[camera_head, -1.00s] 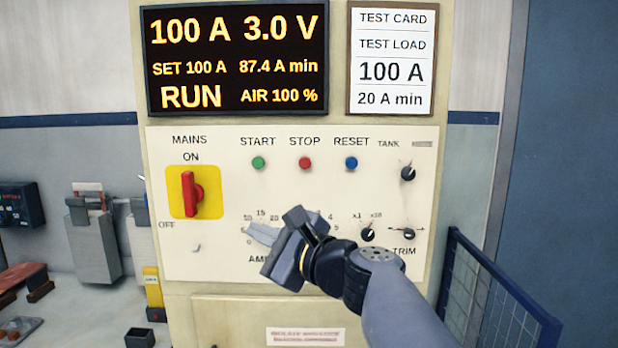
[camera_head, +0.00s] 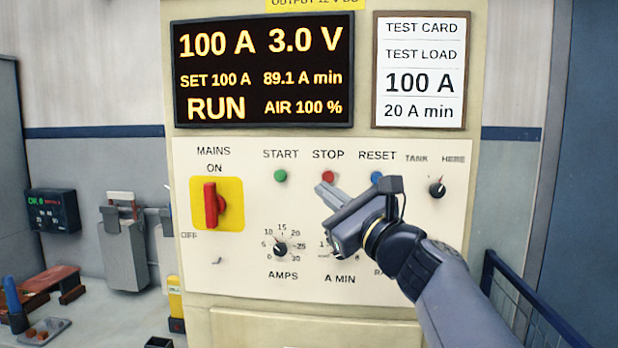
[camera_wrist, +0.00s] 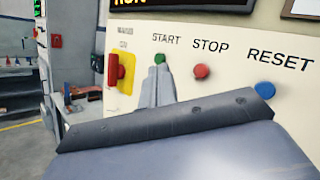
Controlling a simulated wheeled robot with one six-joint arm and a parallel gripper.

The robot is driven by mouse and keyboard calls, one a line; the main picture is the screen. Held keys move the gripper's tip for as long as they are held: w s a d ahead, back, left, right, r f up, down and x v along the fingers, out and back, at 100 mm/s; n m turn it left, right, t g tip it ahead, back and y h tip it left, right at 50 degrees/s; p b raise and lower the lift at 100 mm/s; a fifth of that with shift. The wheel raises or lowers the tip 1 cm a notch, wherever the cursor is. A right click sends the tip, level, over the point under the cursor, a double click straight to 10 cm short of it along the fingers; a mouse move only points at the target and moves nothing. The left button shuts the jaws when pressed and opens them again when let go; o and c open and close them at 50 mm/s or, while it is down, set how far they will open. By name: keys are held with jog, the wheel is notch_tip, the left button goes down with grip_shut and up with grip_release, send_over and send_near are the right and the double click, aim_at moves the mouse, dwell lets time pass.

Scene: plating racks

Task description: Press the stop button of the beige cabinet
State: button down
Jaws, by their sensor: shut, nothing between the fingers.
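The beige cabinet (camera_head: 470,215) fills the middle of the head view. Its red stop button (camera_head: 328,176) sits under the word STOP, between the green start button (camera_head: 280,175) and the blue reset button (camera_head: 377,177). The stop button also shows in the wrist view (camera_wrist: 201,71). My gripper (camera_head: 322,190) is shut and empty, its fingertips just below the stop button in the head view. In the wrist view the fingertips show below the start button and left of the stop button. I cannot tell how far they are from the panel.
A red mains switch on a yellow plate (camera_head: 233,204) is at the panel's left. The display (camera_head: 262,105) reads RUN, 100 A, 3.0 V. The amps dial (camera_head: 280,249) is below the start button. A blue railing (camera_head: 515,290) stands at the lower right.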

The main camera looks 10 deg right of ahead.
aim_at(328, 177)
jog(key=shift+w+d+p, duration=0.2)
jog(key=shift+w+d, duration=0.2)
jog(key=shift+w, duration=0.85)
jog(key=shift+w+d+p, duration=0.25)
jog(key=shift+w+d, duration=0.2)
jog(key=shift+w, duration=0.85)
jog(key=shift+w+d+p, duration=0.2)
jog(key=shift+w+d, duration=0.2)
jog(key=shift+w, duration=0.85)
jog(key=shift+w+f, duration=0.1)
jog(key=shift+w, duration=0.05)
jog(key=shift+w+d, duration=0.1)
jog(key=shift+w, duration=0.15)
jog(key=shift+w+d, duration=0.2)
jog(key=shift+w, duration=0.25)
jog(key=shift+s+a+b, duration=0.3)
jog(key=shift+s+b, duration=0.2)
jog(key=shift+s, duration=0.4)
